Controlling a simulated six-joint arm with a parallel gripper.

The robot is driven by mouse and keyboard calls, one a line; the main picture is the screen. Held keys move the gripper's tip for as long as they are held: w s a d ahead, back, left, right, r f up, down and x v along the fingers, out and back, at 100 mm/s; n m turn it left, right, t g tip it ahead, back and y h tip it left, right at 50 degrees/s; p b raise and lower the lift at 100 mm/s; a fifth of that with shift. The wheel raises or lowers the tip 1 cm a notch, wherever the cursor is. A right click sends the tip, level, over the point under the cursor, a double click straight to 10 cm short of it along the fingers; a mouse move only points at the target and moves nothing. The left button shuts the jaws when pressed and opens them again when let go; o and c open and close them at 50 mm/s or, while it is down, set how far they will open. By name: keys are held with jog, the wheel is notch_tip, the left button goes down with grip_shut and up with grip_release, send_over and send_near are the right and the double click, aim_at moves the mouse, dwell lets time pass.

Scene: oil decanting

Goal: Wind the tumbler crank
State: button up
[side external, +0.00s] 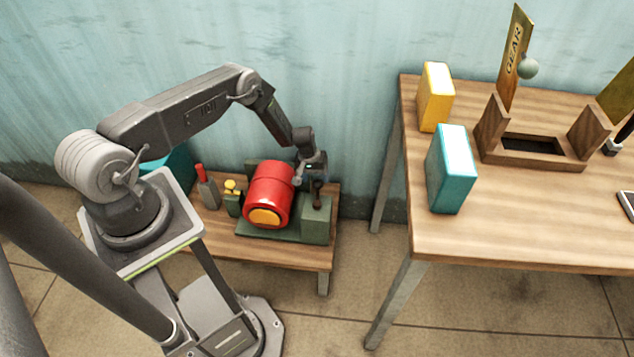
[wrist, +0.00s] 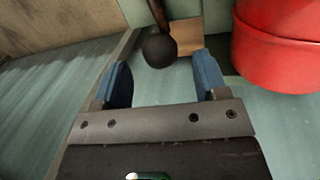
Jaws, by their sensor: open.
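The red tumbler drum (side external: 270,190) with an orange end cap (side external: 265,217) sits on a green base (side external: 262,234) on the low wooden table. It also shows at the upper right of the wrist view (wrist: 280,45). The crank's dark round knob (wrist: 160,50) on a dark rod is in the wrist view, just ahead of the gap between my fingertips. My gripper (side external: 312,176) is beside the drum's right end in the side view. Its blue fingers (wrist: 163,85) are open, with nothing between them. In the side view the crank is mostly hidden behind my gripper.
A grey bottle with a red top (side external: 207,190) and a small yellow-topped item (side external: 232,192) stand left of the drum. A taller table (side external: 480,225) at right holds a yellow block (side external: 435,97), a teal block (side external: 450,168) and a wooden frame (side external: 535,160).

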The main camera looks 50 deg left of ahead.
aim_at(316, 180)
jog(key=shift+w+d+f, duration=0.1)
jog(key=shift+d+f, duration=0.05)
jog(key=shift+f, duration=0.65)
jog(key=shift+w+d+f, duration=0.1)
jog(key=shift+d+f, duration=0.05)
jog(key=shift+f, duration=0.6)
grip_shut()
jog(key=shift+s+a, duration=0.1)
jog(key=shift+s, duration=0.05)
jog(key=n, duration=0.1)
jog(key=s+n, duration=0.1)
jog(key=n, duration=0.1)
jog(key=shift+a, duration=0.35)
jog(key=shift+s+a+n+t+y, duration=0.1)
jog(key=shift+s+n+t+y, duration=0.1)
jog(key=shift+s+n, duration=0.4)
jog(key=shift+s+a+n+t+y, duration=0.1)
jog(key=shift+s+n+y, duration=0.15)
jog(key=shift+n, duration=0.65)
jog(key=shift+s, duration=0.1)
